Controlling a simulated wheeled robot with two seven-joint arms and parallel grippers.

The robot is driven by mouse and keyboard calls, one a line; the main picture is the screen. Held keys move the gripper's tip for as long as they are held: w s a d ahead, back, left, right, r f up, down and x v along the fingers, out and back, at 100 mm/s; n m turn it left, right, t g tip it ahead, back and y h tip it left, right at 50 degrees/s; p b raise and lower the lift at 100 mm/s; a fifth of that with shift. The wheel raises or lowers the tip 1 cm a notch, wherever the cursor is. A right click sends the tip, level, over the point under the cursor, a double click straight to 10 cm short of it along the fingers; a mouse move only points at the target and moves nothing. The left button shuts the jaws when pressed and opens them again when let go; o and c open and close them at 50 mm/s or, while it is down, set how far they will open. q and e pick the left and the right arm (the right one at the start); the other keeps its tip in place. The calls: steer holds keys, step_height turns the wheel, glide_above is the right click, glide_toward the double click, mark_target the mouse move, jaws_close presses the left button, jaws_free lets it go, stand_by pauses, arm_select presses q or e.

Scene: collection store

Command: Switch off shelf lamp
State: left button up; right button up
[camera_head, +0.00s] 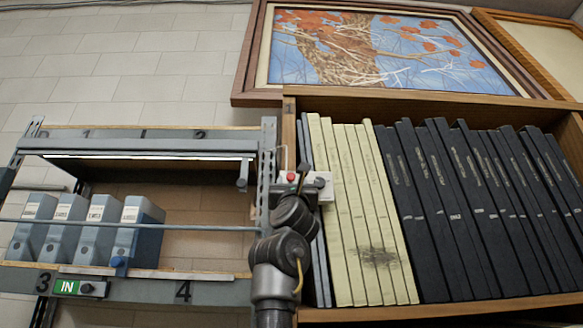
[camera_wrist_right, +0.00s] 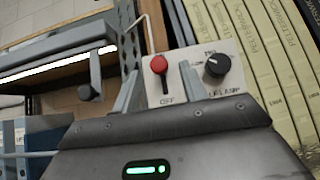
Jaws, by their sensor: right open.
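The shelf lamp (camera_head: 150,156) is a long strip glowing white under the top of the grey shelf unit at left. It also glows in the wrist view (camera_wrist_right: 60,64). A pale switch plate (camera_head: 327,194) is at the upright between the shelf unit and the bookcase. In the wrist view the plate (camera_wrist_right: 214,92) carries a red-tipped lever (camera_wrist_right: 159,65) with "OFF" below it, and a black rotary knob (camera_wrist_right: 216,66) to its right. My right gripper (camera_wrist_right: 160,78) is open, its fingers either side of the lever; I cannot tell whether they touch it. My left gripper is not in view.
Blue-grey binders (camera_head: 92,228) stand on the left shelf behind a thin rail (camera_head: 190,227). A dark-ended handle (camera_head: 242,180) hangs near the lamp's right end. Cream volumes (camera_head: 352,215) and black volumes (camera_head: 470,210) fill the bookcase close right of the plate.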

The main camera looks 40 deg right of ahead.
mark_target(291, 178)
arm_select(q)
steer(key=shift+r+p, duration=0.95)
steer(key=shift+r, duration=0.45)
arm_select(e)
steer(key=shift+x, duration=1.7)
steer(key=shift+w, duration=0.1)
steer(key=shift+c, duration=0.4)
jaws_close()
